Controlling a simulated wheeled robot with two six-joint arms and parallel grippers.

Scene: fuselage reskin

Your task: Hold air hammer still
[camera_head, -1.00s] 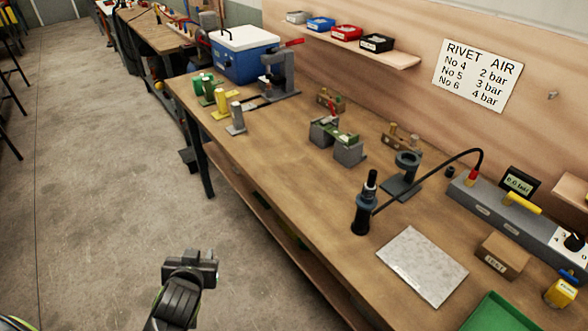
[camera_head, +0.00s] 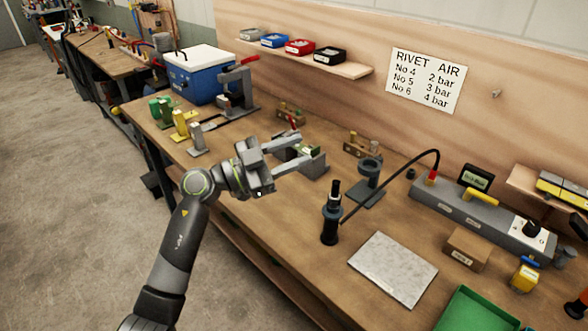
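The air hammer (camera_head: 331,222) is a dark, slim tool standing upright on the workbench (camera_head: 285,228). A black hose (camera_head: 395,172) runs from it to a red fitting on the grey air unit (camera_head: 470,212). My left gripper (camera_head: 303,148) is open, its two fingers spread and pointing right. My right gripper is not in view.
A grey ring stand (camera_head: 368,180) is behind the hammer. A blue cooler (camera_head: 197,78) stands at the back left. Bench left of the hammer is clear.

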